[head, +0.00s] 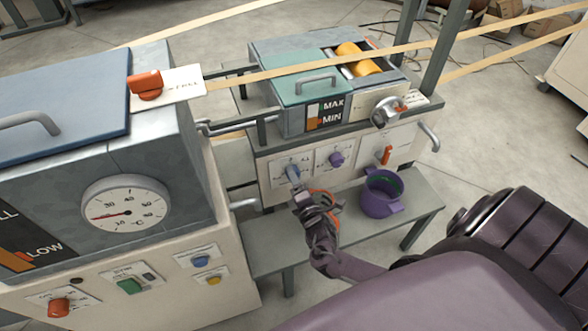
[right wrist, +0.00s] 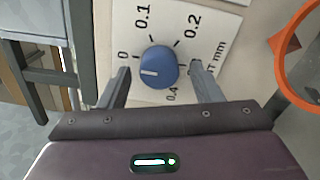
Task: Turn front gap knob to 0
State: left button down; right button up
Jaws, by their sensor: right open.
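The front gap knob is a round blue knob (right wrist: 158,67) on a white dial plate (right wrist: 185,22) marked 0, 0.1, 0.2 and 0.4 in mm. Its white pointer line points left, close to the 0 mark and slightly below it in the right wrist view. In the head view the knob (head: 293,172) sits on the machine's front panel, just past my right gripper (head: 297,190). My right gripper also shows in the right wrist view (right wrist: 160,70). It is open, with one finger on each side of the knob; contact is not clear. My left gripper is not in view.
A purple knob (head: 336,159) and an orange switch (head: 386,154) lie right of the blue knob. A purple bucket (head: 381,198) stands on the grey bench (head: 262,240) below. An orange ring (right wrist: 287,70) is close on the right. A cabinet with a gauge (head: 125,204) stands left.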

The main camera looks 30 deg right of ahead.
jog(key=v, duration=0.6)
jog(key=shift+s, duration=0.35)
jog(key=shift+a, duration=0.1)
